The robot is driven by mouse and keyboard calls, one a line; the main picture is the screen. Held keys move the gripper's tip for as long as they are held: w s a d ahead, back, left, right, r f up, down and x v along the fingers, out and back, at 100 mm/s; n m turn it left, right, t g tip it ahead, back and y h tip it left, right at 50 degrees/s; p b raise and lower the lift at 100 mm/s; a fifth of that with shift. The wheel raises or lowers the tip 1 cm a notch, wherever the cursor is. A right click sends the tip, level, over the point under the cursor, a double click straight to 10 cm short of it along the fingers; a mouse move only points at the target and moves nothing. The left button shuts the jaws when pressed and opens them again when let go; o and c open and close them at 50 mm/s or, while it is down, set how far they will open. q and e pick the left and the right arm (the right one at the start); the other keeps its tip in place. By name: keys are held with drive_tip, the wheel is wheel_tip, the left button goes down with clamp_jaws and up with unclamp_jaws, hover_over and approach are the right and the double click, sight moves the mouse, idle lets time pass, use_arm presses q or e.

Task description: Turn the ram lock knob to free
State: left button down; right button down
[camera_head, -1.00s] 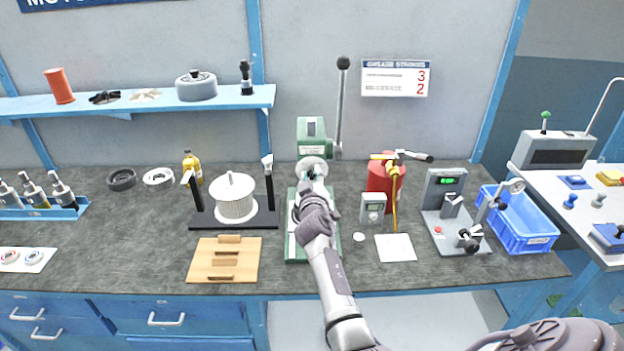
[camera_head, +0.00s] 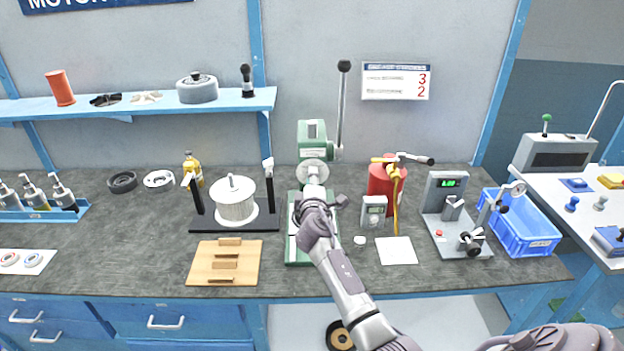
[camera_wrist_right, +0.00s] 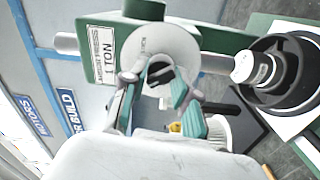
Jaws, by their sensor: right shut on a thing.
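The green arbor press (camera_head: 312,134) stands on the bench, with its long black-tipped lever (camera_head: 342,105) upright at its right. My right gripper (camera_head: 314,193) is at the front of the press, just below its round pale face (camera_head: 313,172). In the right wrist view, the press head (camera_wrist_right: 110,62) carries a TON label. There the fingers of my right gripper (camera_wrist_right: 155,85) are closed about a small dark knob (camera_wrist_right: 160,72) in front of the pale disc (camera_wrist_right: 168,48). The fingers partly hide the knob, and its marking cannot be read. My left gripper is out of view.
A grey meter (camera_head: 373,212), a red canister (camera_head: 384,180) and a blue crate (camera_head: 525,238) stand to the right. A shelf (camera_head: 130,103) hangs behind.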

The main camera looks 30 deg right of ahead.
drive_tip(key=shift+r+n, duration=0.1)
drive_tip(key=shift+n, duration=0.9)
drive_tip(key=c, duration=0.9)
unclamp_jaws()
drive_tip(key=shift+o, duration=0.2)
drive_tip(key=v, duration=1.2)
drive_tip(key=shift+d, duration=0.1)
